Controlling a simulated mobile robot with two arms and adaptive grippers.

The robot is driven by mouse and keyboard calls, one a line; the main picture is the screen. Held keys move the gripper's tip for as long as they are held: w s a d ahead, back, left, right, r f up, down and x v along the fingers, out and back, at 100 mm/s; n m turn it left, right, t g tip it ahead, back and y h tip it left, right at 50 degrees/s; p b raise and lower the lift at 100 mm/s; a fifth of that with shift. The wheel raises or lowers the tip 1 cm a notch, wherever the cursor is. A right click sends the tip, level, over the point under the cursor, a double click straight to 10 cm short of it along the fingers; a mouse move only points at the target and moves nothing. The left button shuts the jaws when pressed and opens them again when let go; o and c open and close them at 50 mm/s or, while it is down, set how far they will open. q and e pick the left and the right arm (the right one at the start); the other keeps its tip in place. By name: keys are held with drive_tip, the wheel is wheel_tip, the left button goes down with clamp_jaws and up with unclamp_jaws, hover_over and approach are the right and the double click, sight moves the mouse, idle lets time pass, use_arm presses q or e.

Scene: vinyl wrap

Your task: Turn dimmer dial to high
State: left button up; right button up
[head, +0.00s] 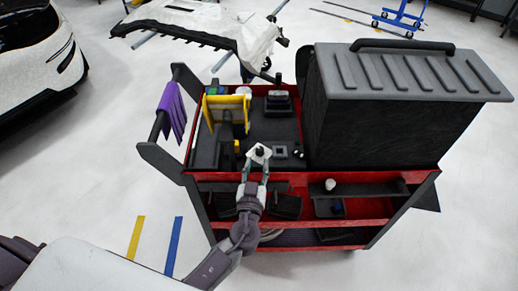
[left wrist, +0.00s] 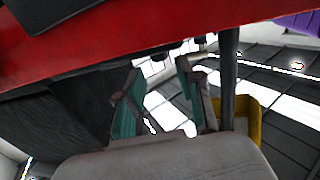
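A small white plate with a black knob (head: 259,152), which looks like the dimmer dial, sits at the front edge of the cart's top tray in the head view. My left gripper (head: 256,168) is just in front of it, fingers pointing at it. In the left wrist view my left gripper (left wrist: 157,95) has its two teal-padded fingers spread, with nothing clearly held between them. I cannot tell from the head view whether a fingertip touches the plate. The dial's setting is too small to read. My right gripper is not in view.
The cart's red edge (left wrist: 90,50) lies close above the fingers in the left wrist view. A yellow holder (head: 212,107) stands behind the plate. A large dark case (head: 385,120) fills the cart's right side. Purple cloths (head: 172,108) hang at the left.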

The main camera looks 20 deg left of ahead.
sight(259, 152)
use_arm(q)
drive_tip(key=w, duration=0.3)
drive_tip(key=w+p, duration=0.1)
drive_tip(key=shift+w+a, duration=0.4)
